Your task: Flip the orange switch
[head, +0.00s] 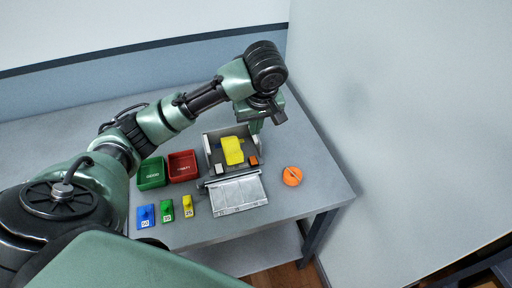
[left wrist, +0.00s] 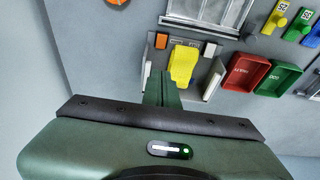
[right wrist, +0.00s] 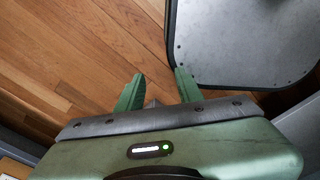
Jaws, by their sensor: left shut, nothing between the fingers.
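The orange switch (head: 253,160) is a small orange block at the right front inside an open grey box (head: 208,148). It also shows in the left wrist view (left wrist: 161,41), beyond my fingertips and apart from them. My left gripper (head: 257,127) is shut and empty, above the back right of the box, with its fingers pointing down; its closed fingers show in the left wrist view (left wrist: 162,88). My right gripper (right wrist: 158,88) is open and empty over a wooden floor, away from the table.
Inside the box are a yellow piece (head: 233,151) and a small white block (head: 220,169). A grey panel (head: 235,194) lies in front. An orange disc (head: 291,176) sits right. Green (head: 151,173) and red (head: 183,166) trays and blue (head: 146,216), green and yellow tagged pieces stand left.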

